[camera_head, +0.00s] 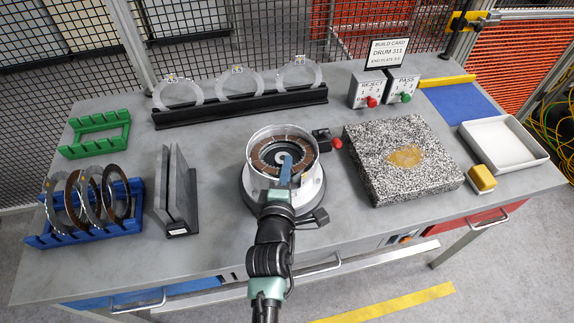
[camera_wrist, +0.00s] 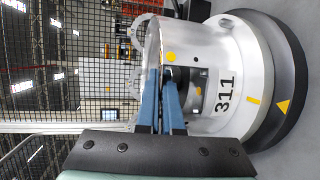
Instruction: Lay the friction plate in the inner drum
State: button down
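The drum (camera_head: 309,183) stands upright at the middle of the bench, open at the top. A brown segmented friction plate (camera_head: 262,148) shows as a ring inside its rim, around a dark toothed hub (camera_head: 280,157). My gripper (camera_head: 286,165) reaches in over the drum's front rim, its blue fingers covering the near part of the ring. In the wrist view the drum (camera_wrist: 215,65), marked 311, appears on its side with a side window. My gripper (camera_wrist: 161,75) is at its open end there, its fingers close together. Whether they grip the plate is hidden.
A blue rack (camera_head: 125,222) holds several upright rings at left. A grey upright holder (camera_head: 178,195) stands between it and the drum. A green rack (camera_head: 95,135) is empty. A speckled stone block (camera_head: 400,160), a white tray (camera_head: 503,143) and a yellow block (camera_head: 481,179) are at right.

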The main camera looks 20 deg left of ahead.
jog(key=shift+f, duration=0.15)
jog(key=c, duration=1)
grip_release()
jog(key=shift+f, duration=0.1)
jog(key=shift+s+f, duration=0.1)
jog(key=shift+f, duration=0.25)
jog(key=shift+s+f+b, duration=0.15)
jog(key=shift+f+b, duration=0.3)
jog(key=shift+b, duration=0.1)
jog(key=shift+s+d, duration=0.1)
jog(key=p+v, duration=0.1)
jog(key=v, duration=0.4)
jog(key=shift+s+r, duration=0.1)
jog(key=shift+s, duration=0.15)
notch_tip(320, 180, up, 10)
jog(key=s+d+p, duration=0.1)
jog(key=p, duration=0.8)
jog(key=shift+s+f+p, duration=0.2)
jog(key=shift+p, duration=0.2)
